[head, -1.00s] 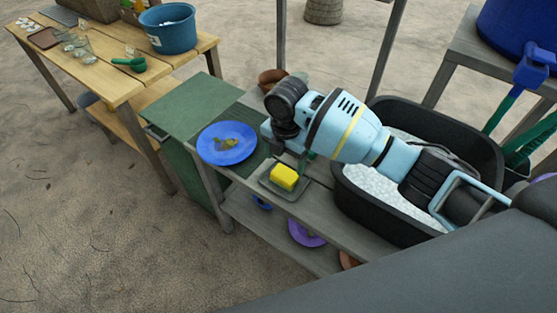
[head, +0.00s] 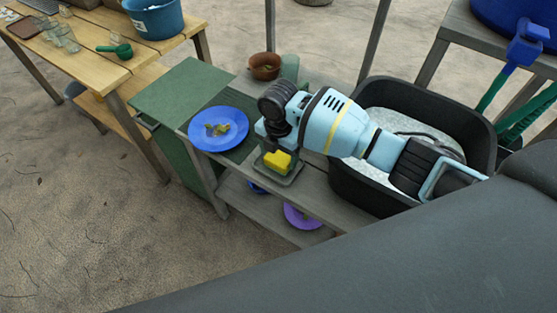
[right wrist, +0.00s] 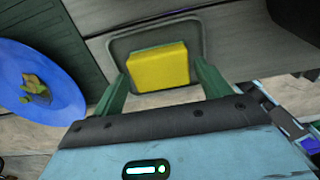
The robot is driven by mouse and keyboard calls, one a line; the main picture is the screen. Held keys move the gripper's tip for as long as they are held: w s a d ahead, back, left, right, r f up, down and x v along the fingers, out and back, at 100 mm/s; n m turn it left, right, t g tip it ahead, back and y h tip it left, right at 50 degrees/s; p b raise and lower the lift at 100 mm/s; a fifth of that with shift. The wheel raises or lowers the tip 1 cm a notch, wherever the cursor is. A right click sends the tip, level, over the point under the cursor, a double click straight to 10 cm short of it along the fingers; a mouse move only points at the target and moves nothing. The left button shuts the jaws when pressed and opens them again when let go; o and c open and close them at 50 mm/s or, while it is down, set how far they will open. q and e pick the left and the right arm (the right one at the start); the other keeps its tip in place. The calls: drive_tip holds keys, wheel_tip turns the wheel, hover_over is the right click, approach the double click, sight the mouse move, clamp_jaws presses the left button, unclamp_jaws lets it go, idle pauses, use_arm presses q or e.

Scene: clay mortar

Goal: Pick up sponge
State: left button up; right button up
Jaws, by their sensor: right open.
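The sponge (head: 278,160) is a yellow block lying on a small grey-green tray (head: 291,177) at the front edge of the grey wooden counter. It also shows in the right wrist view (right wrist: 158,66), upper middle, with the tray's rim (right wrist: 117,47) around it. My right gripper (right wrist: 156,80) is open. Its two green fingers stand left and right of the sponge's near side; I cannot tell whether they touch it. In the head view my right gripper (head: 268,146) is right above and behind the sponge, its fingers mostly hidden. My left gripper is not in view.
A blue plate (head: 203,142) with food scraps lies left of the tray and also shows in the right wrist view (right wrist: 62,100). A black basin (head: 347,189) with pale contents is under my right forearm. A brown pot (head: 264,66) stands behind. A purple plate (head: 301,217) is on the lower shelf.

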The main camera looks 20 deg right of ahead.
sight(279, 158)
wheel_tip(279, 158, down, 2)
drive_tip(key=shift+f, duration=0.1)
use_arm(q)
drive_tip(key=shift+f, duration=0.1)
use_arm(e)
drive_tip(key=c, duration=0.6)
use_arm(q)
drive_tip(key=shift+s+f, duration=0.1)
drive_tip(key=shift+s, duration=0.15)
use_arm(e)
drive_tip(key=shift+c, duration=0.7)
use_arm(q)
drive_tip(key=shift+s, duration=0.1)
use_arm(e)
wheel_tip(279, 158, up, 10)
drive_tip(key=shift+r+p, duration=0.1)
drive_tip(key=shift+p, duration=0.3)
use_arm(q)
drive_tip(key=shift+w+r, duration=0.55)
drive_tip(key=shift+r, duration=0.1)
